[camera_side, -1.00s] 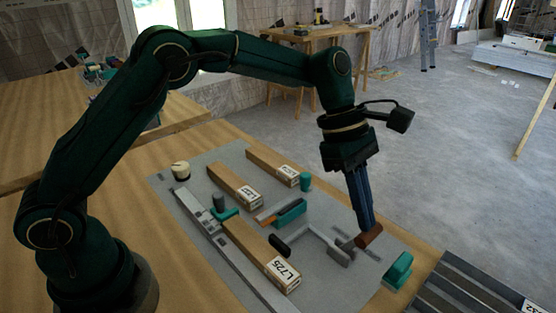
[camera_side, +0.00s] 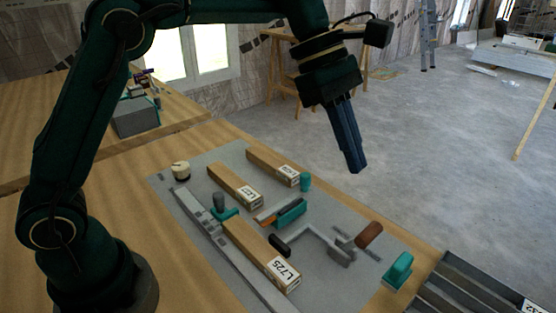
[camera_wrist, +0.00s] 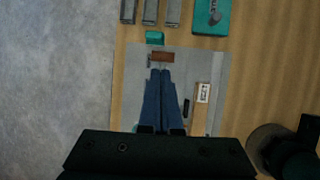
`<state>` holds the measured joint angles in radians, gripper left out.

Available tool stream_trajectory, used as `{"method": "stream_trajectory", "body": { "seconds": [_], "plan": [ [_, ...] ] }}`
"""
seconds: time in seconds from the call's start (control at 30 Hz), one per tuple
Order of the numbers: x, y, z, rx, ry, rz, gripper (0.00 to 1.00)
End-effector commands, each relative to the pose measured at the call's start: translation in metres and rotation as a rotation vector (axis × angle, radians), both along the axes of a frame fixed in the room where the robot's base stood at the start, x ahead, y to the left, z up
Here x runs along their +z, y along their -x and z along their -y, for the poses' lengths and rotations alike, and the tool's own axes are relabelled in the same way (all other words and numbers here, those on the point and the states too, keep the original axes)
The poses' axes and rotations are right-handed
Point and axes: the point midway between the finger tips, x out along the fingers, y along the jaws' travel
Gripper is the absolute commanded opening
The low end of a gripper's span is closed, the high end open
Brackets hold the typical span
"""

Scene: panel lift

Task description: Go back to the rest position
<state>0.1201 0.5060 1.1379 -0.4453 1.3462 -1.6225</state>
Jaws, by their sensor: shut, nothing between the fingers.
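My gripper (camera_side: 354,168) is shut and empty, raised well above the grey mat (camera_side: 222,163) on the bench. In the side view its blue fingers point down, clear of every tool. The wrist view shows the two fingers (camera_wrist: 160,75) together, below a brown handle (camera_wrist: 162,57) in the picture. In the side view that brown handle (camera_side: 368,235) lies at the mat's right end, on the tool with a grey bent bar (camera_side: 322,240).
Cardboard boxes, one marked L725 (camera_side: 268,255), lie on the mat beside a long grey level (camera_side: 232,255). A teal block (camera_side: 398,270) sits near the bench edge. Dark metal channels (camera_side: 465,285) lie at the lower right. Air around my gripper is free.

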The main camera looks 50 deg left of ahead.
Motion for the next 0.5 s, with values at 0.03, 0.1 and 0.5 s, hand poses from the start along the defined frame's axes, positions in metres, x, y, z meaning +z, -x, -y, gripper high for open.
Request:
{"method": "stream_trajectory", "body": {
  "seconds": [0.03,0.1,0.5],
  "plan": [
    [0.015,0.008,-0.007,0.004,-0.008,0.039,0.00],
    [0.029,0.020,-0.016,-0.015,-0.034,0.092,0.00],
    [0.046,0.104,-0.072,-0.363,-0.311,0.437,0.00]
  ]
}}
